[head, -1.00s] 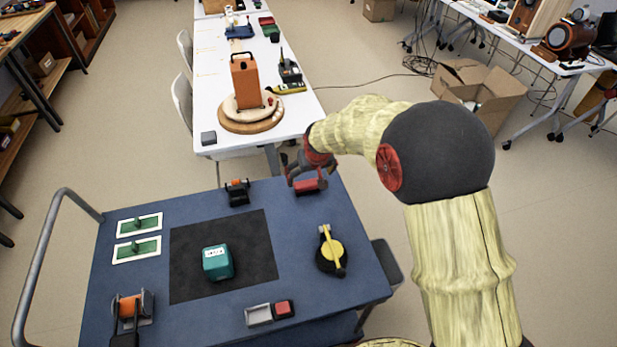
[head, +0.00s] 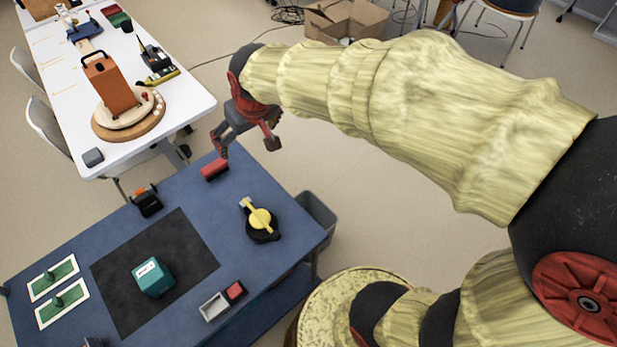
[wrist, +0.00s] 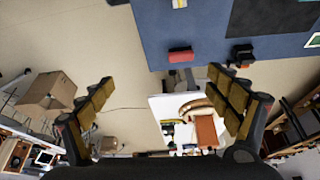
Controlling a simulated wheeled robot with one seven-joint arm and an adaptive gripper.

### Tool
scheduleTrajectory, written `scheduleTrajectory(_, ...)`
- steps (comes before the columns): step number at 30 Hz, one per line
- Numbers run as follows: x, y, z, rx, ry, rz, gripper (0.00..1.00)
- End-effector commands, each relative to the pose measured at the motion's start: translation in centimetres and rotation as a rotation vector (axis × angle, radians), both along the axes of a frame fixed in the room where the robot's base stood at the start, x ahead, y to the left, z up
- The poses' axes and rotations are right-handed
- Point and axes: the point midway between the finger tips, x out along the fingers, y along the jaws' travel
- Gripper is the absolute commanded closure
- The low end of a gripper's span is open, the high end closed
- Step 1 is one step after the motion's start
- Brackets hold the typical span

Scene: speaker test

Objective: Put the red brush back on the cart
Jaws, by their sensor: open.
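The red brush (head: 214,169) lies on the blue top of the cart (head: 255,185), at its far edge near the far corner. It also shows as a small red block at the cart's edge in the wrist view (wrist: 181,55). My gripper (head: 246,146) is open and empty, with its fingers spread wide. In the head view it hangs above and to the right of the brush, beyond the cart's edge. In the wrist view the brush is apart from both fingers (wrist: 160,78).
The cart also holds a black mat (head: 195,255) with a teal box (head: 153,278), a yellow-and-black tool (head: 261,222), a small tray (head: 215,307) and a black-orange item (head: 147,201). A white table (head: 180,95) with an orange case (head: 110,85) stands beyond.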

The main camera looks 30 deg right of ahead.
Motion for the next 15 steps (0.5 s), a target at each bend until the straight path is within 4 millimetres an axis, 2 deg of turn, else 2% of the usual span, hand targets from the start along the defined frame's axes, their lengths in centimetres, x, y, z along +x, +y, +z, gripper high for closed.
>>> scheduleTrajectory(1,-2.3,-0.9,1.5,0.002,-0.014,-0.013,0.1)
scheduleTrajectory(3,-5.5,-1.8,2.8,0.004,-0.021,-0.029,0.1)
scheduleTrajectory(9,-14.0,-3.9,4.4,0.006,-0.04,-0.069,0.1)
scheduleTrajectory(12,-17.1,-4.4,4.3,0.007,-0.045,-0.083,0.1)
scheduleTrajectory(15,-19.0,-4.7,4.1,0.007,-0.048,-0.091,0.1)
